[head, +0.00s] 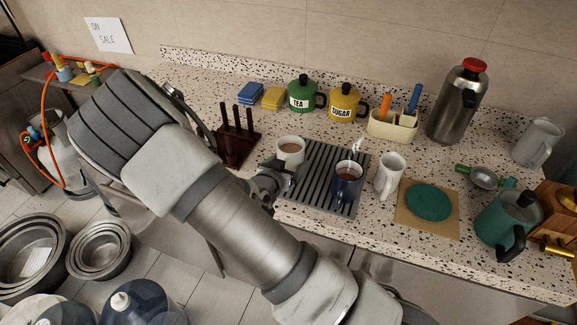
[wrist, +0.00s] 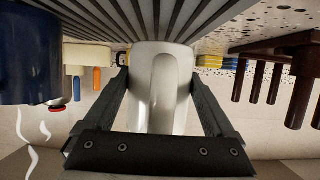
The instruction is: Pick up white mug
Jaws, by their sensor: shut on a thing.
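The white mug (head: 290,151) with a brown drink in it stands upright at the left edge of the grey ribbed drying mat (head: 318,165). My gripper (head: 270,184) comes at it from the front left. In the wrist view, which is upside down, the white mug (wrist: 160,88) sits between the two fingers of my gripper (wrist: 160,85), its handle side toward the camera. The fingers are shut on it from both sides. I cannot tell whether its base touches the mat. Its lower part is partly hidden by my gripper in the head view.
A dark blue mug (head: 346,183) stands right of the white mug, with a white jug-like mug (head: 390,176) beyond. A dark wooden peg rack (head: 237,138) stands close on the left. Tea (head: 303,95) and sugar (head: 344,103) canisters stand behind.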

